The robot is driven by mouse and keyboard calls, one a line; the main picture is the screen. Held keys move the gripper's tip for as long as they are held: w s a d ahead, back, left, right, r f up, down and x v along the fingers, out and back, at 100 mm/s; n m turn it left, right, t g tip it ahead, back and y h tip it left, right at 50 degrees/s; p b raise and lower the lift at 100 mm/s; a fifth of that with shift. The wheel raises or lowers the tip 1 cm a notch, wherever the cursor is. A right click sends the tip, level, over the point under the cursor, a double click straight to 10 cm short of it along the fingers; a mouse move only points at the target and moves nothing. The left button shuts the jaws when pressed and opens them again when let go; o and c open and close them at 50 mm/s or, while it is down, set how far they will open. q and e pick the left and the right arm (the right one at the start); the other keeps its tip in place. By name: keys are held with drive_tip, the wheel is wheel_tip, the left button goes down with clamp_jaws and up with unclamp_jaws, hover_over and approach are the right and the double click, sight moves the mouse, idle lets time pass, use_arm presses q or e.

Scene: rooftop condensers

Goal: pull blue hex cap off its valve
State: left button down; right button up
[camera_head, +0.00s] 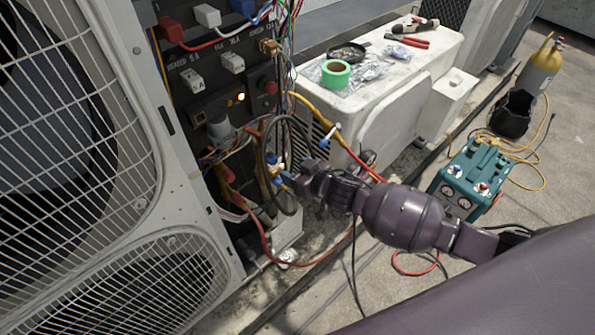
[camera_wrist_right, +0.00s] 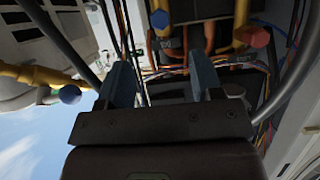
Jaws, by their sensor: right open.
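In the right wrist view, a blue cap (camera_wrist_right: 159,19) sits on a brass valve beyond my fingertips, between their lines and apart from them. My right gripper (camera_wrist_right: 162,75) is open with nothing between its two blue-grey fingers. In the head view my right gripper (camera_head: 279,175) reaches into the open unit among hoses and wires. A small blue piece (camera_head: 271,158) shows by its fingertips; I cannot tell for certain that it is the cap. My left gripper is not in view.
An orange-red cap (camera_wrist_right: 257,37) sits right of the blue one. A yellow hose with a blue knob (camera_wrist_right: 70,94) passes left of my fingers. Loose hoses and wires crowd the opening. A white unit (camera_head: 392,95) bears green tape (camera_head: 335,73). A teal pump (camera_head: 468,180) stands right.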

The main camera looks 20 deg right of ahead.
sight(275, 161)
drive_tip(key=b+x, duration=0.2)
drive_tip(key=x, duration=0.7)
drive_tip(key=shift+a+f+b, duration=0.15)
drive_tip(key=shift+f+b, duration=0.1)
drive_tip(key=shift+b, duration=0.05)
drive_tip(key=shift+w+a+f, duration=0.1)
drive_tip(key=shift+w+a, duration=0.05)
drive_tip(key=shift+w, duration=0.45)
drive_tip(key=c, duration=1)
drive_tip(key=shift+o, duration=1.1)
clamp_jaws()
